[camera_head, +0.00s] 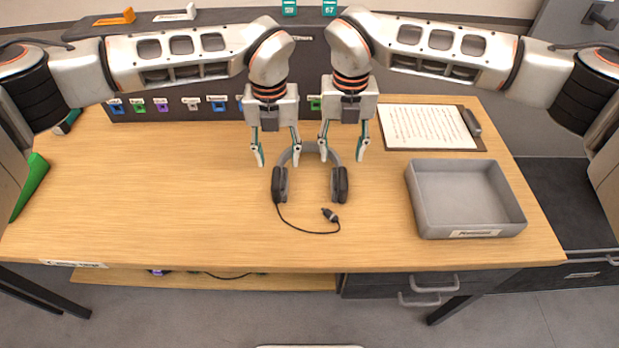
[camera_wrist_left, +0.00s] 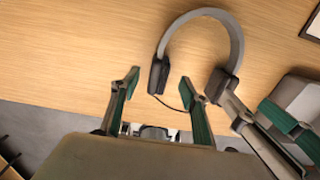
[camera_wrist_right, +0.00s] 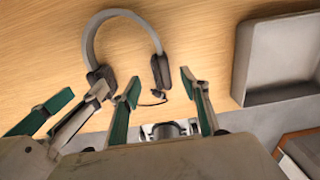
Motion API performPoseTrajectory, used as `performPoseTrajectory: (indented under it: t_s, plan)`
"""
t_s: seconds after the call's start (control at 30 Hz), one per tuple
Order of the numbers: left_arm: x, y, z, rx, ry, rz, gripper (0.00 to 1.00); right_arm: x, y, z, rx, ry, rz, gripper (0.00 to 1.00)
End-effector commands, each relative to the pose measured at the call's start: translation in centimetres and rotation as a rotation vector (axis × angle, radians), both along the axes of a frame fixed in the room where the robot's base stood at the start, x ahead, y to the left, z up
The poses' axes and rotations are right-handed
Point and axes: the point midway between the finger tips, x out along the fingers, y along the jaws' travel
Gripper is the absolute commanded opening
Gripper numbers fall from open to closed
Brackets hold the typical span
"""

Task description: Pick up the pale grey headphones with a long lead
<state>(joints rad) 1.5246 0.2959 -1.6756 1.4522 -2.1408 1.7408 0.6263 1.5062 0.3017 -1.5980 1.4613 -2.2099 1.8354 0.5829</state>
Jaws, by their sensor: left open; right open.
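The pale grey headphones (camera_head: 312,147) with dark ear cups lie on the wooden table, and their dark lead curls toward the front to a small plug (camera_head: 331,215). They also show in the left wrist view (camera_wrist_left: 222,17) and the right wrist view (camera_wrist_right: 118,14). My left gripper (camera_head: 277,164) is open and empty above the table by the left ear cup. My right gripper (camera_head: 342,160) is open and empty above the headband's right side, near the right ear cup. The head view does not clearly show whether either gripper touches the headphones.
A grey tray (camera_head: 411,192) stands at the right of the table (camera_head: 150,190). A clipboard with paper (camera_head: 425,127) lies behind it. A dark rack with coloured tags (camera_head: 180,88) runs along the back. A green object (camera_head: 30,187) is at the far left.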

Motion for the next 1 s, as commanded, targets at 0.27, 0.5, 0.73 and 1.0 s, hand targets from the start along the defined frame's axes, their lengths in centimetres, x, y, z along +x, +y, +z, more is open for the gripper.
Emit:
performPoseTrajectory:
  t_s: [0.27,0.5,0.73,1.0]
  plan:
    - [-0.1,0.0,-5.0,0.000,0.003,0.001,0.45,-0.1,0.0,-5.0,0.000,0.002,0.000,0.45]
    - [0.0,0.0,-7.5,-0.001,0.001,0.001,0.45,0.0,0.0,-7.5,0.001,0.000,-0.001,0.45]
    - [0.0,0.0,-8.1,-0.001,-0.001,0.000,0.45,0.0,0.0,-8.1,0.000,-0.001,-0.001,0.45]
    - [0.0,0.0,-8.1,-0.001,-0.001,0.000,0.24,0.0,0.0,-8.0,0.000,-0.001,0.000,0.24]
